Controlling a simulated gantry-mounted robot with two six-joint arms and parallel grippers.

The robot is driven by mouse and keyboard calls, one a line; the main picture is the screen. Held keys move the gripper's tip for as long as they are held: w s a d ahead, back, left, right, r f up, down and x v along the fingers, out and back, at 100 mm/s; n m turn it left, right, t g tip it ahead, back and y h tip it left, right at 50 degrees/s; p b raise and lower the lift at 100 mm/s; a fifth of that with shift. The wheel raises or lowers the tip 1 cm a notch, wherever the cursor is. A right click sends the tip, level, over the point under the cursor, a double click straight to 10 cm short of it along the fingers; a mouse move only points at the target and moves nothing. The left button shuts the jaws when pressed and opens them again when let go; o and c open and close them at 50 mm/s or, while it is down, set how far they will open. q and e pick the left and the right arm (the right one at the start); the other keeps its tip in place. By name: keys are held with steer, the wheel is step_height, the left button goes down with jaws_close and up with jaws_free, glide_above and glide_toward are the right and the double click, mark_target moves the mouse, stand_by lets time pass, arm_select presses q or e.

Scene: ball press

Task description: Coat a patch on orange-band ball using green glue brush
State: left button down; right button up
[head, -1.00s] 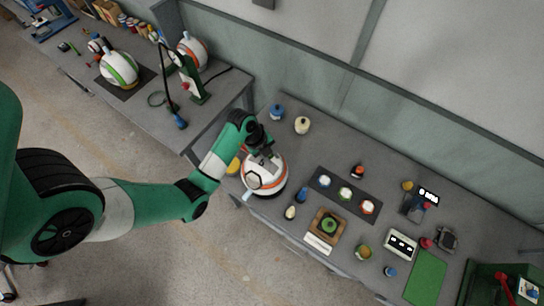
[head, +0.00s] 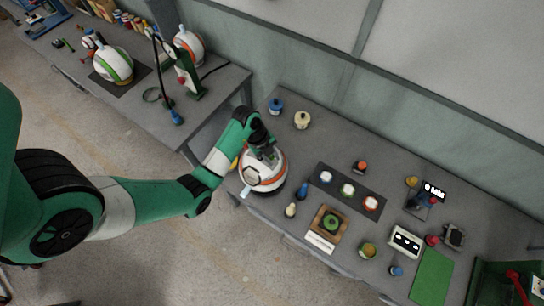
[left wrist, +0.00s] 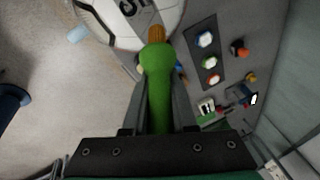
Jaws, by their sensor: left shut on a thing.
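The orange-band ball (head: 262,174) is white with an orange band and sits on the near left part of the right-hand bench. Its white surface with dark lettering (left wrist: 125,22) fills the top of the left wrist view. My left gripper (head: 265,148) is shut on the green glue brush (left wrist: 157,85), whose green handle lies between the fingers. The brush's brown tip (left wrist: 156,34) points at the ball and overlaps it in the wrist view. I cannot tell whether it touches. My right gripper is not in view.
A dark mat (head: 325,178) with several coloured-ringed pots lies right of the ball. Another ball with a green band (head: 113,66) sits on the left bench.

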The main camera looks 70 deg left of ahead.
arm_select(q)
steer(key=shift+f, duration=0.1)
steer(key=shift+f+b, duration=1.05)
steer(key=shift+f, duration=0.15)
stand_by(0.4)
steer(key=shift+r, duration=0.1)
